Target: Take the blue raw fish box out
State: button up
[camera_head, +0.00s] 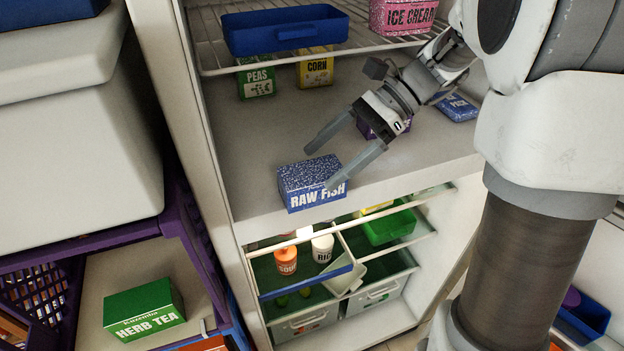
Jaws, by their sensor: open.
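The blue raw fish box (306,182) has a white "RAW FISH" label on its front. It stands upright at the front edge of the fridge's middle shelf (255,130). My gripper (326,164) reaches in from the upper right with its two fingers spread. One fingertip is above the box's back edge and the other overlaps its right front side in the picture. The fingers are open, and I cannot tell whether they touch the box.
A wire rack (210,62) above holds a blue tray (285,30) and a pink ice cream box (403,16). Peas (256,82) and corn (316,72) boxes stand behind. Below are bottles (286,261) and a green container (388,228). A herb tea box (144,310) is at lower left.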

aim_at(283, 197)
jog(key=shift+p+x, duration=0.45)
jog(key=shift+x, duration=2.95)
jog(key=shift+w, duration=0.15)
jog(key=c, duration=1.4)
